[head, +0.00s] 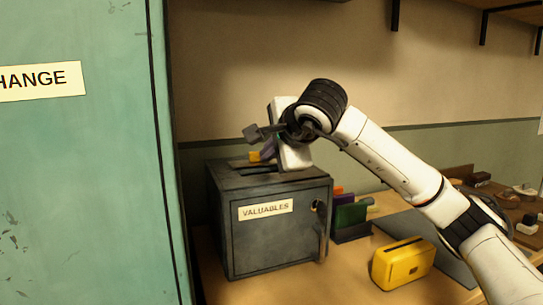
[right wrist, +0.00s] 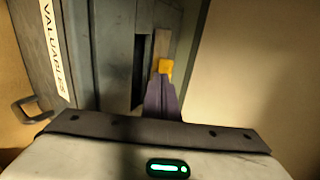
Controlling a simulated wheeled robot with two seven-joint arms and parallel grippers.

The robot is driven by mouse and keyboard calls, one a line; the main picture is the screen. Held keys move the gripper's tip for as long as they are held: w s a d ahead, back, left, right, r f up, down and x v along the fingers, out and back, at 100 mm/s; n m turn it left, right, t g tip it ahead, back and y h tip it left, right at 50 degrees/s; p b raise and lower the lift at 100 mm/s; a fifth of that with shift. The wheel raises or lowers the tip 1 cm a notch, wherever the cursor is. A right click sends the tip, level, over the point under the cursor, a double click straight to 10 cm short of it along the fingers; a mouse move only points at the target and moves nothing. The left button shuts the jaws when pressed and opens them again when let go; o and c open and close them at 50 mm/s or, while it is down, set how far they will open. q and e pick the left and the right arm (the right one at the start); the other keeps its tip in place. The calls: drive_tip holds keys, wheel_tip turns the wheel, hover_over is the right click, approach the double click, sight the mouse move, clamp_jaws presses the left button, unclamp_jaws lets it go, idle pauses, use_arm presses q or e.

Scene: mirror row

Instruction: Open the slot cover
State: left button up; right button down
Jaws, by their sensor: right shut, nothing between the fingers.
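A dark grey metal box (head: 270,245) labelled VALUABLES stands on the table, and its top fills much of the right wrist view (right wrist: 108,55). A long dark slot (right wrist: 139,72) shows in its top. Beside the slot lies a narrow brownish strip (right wrist: 162,45), seemingly the slot cover, with a yellow tab (right wrist: 165,67). The yellow tab (head: 254,156) also shows in the head view. My right gripper (head: 267,150) is shut and empty, its fingertips (right wrist: 163,80) right at the tab. Whether they touch it is unclear. My left gripper is out of view.
A green cabinet (head: 100,190) stands close on the left. A yellow slotted box (head: 403,262) and several upright coloured items (head: 349,217) stand right of the metal box. A handle (right wrist: 32,109) sticks out from the box front. Wall shelves (head: 515,12) hang above.

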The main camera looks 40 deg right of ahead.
drive_tip(key=f+v, duration=0.1)
drive_tip(key=v, duration=1.1)
drive_tip(key=shift+s, duration=0.55)
